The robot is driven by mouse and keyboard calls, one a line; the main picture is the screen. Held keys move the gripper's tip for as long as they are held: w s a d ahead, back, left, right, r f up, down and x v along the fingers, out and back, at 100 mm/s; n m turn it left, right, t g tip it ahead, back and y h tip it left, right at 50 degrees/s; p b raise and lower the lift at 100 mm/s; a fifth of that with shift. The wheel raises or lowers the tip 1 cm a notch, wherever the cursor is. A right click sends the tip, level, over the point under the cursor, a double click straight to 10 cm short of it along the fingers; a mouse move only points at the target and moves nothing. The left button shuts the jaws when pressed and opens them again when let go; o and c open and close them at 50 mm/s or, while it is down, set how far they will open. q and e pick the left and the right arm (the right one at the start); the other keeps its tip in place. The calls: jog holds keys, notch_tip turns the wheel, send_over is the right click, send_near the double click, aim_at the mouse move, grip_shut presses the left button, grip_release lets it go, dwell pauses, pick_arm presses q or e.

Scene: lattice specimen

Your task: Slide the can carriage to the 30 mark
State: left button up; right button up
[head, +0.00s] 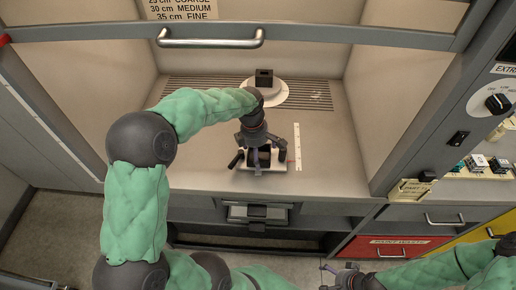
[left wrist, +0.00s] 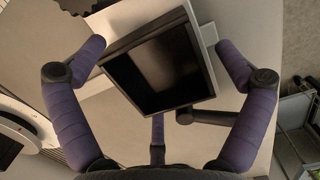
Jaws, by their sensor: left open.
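The can carriage (left wrist: 155,65) shows in the left wrist view as a dark, square, open-topped box on a pale base. In the head view my left gripper mostly hides it, and a pale base edge (head: 266,186) shows below. A white scale strip (head: 298,148) lies just to its right, with a small red mark beside it; its numbers are too small to read. My left gripper (head: 260,160) is open above the carriage, its purple fingers (left wrist: 160,47) apart on either side of the box. My right gripper (head: 342,272) is low at the bottom, away from the carriage; its jaw state is unclear.
A black block (head: 264,78) stands on a round white disc (head: 275,93) at the back, near a slotted grille (head: 190,88). A metal handle (head: 210,43) crosses above the opening. The cabinet's side walls bound the worktop. Worktop right of the scale is clear.

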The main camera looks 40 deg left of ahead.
pick_arm(q)
jog(key=c, duration=1.2)
jog(key=o, duration=1.2)
